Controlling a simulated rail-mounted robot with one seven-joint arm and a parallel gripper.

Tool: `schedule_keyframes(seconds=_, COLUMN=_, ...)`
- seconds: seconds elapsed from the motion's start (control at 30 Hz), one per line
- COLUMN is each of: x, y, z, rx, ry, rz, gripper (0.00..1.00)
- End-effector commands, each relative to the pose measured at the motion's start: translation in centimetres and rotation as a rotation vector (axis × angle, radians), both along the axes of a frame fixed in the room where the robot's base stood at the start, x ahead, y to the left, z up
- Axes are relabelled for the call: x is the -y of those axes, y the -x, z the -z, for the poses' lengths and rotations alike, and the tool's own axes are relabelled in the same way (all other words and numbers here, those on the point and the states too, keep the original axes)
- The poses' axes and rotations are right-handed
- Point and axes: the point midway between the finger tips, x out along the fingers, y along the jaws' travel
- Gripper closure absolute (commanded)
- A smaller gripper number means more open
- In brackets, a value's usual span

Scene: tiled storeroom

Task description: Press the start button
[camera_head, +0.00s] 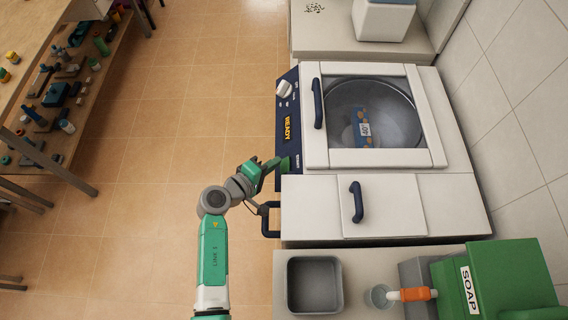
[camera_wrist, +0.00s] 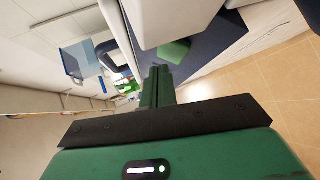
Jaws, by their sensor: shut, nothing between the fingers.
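The washing machine (camera_head: 315,115) has a dark blue control panel (camera_head: 290,145) along its left edge, with a lit READY display (camera_head: 287,127). A green start button (camera_head: 285,163) sits near the lower end of this panel, and it also shows in the wrist view (camera_wrist: 174,51). My gripper (camera_head: 272,165) is beside the panel, just left of the button. In the wrist view its green fingers (camera_wrist: 158,75) are together and empty, with the tips close to the button. I cannot tell whether they touch it.
The glass lid (camera_head: 375,112) is down over the drum, where a blue labelled item lies. A white knob (camera_head: 285,89) is higher on the panel. A handled drawer front (camera_head: 380,205), a grey bin (camera_head: 315,285) and a green soap dispenser (camera_head: 500,280) are nearby. Open floor lies left.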

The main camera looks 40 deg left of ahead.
Motion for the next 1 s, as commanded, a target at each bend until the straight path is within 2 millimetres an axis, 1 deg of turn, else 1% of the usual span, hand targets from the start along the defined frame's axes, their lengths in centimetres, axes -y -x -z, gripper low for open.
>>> schedule_keyframes(seconds=0.37, x=0.0, y=-0.01, z=0.01, rx=0.0, ry=0.0, rz=0.0, gripper=1.0)
schedule_keyframes(seconds=0.63, x=0.44, y=-0.36, z=0.68, rx=0.0, ry=0.0, rz=0.0, gripper=1.0)
schedule_keyframes(seconds=1.0, x=0.49, y=-0.39, z=0.64, rx=0.0, ry=0.0, rz=0.0, gripper=1.0)
